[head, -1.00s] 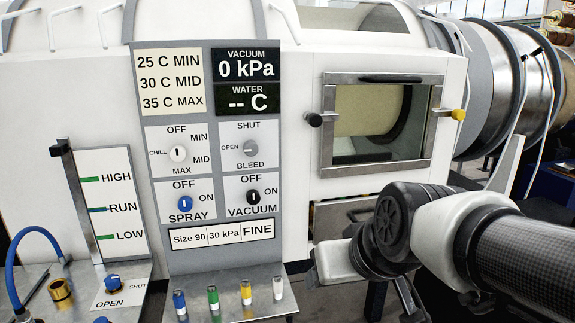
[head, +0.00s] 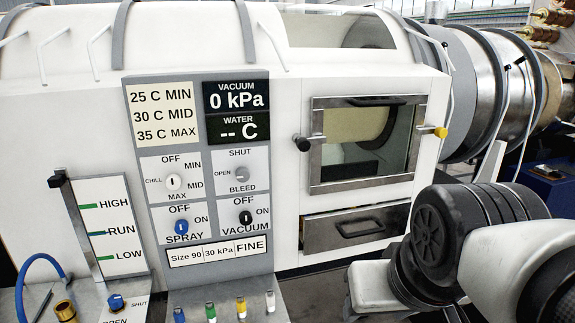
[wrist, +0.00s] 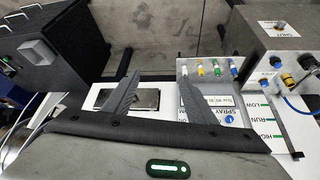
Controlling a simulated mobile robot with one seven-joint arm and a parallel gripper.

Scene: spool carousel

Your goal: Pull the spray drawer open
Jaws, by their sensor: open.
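The spray drawer (head: 375,220) is a metal-fronted drawer low on the white machine, below the window, with a dark handle (head: 358,229). It looks shut or nearly so. In the wrist view, a small metal panel that looks like the drawer front (wrist: 147,98) lies partly behind my fingers. My gripper (wrist: 149,76) is open and empty, its two dark fingers spread over the white machine face. Whether they touch the handle cannot be told. In the head view my arm's dark wrist joint fills the lower right, and the fingertips are out of view.
The control panel (head: 205,150) with knobs stands left of the drawer, above a shelf with several coloured pegs (head: 241,307). A framed window (head: 312,170) with a yellow-tipped latch (head: 440,132) is above it. A black box (wrist: 55,60) stands at left in the wrist view.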

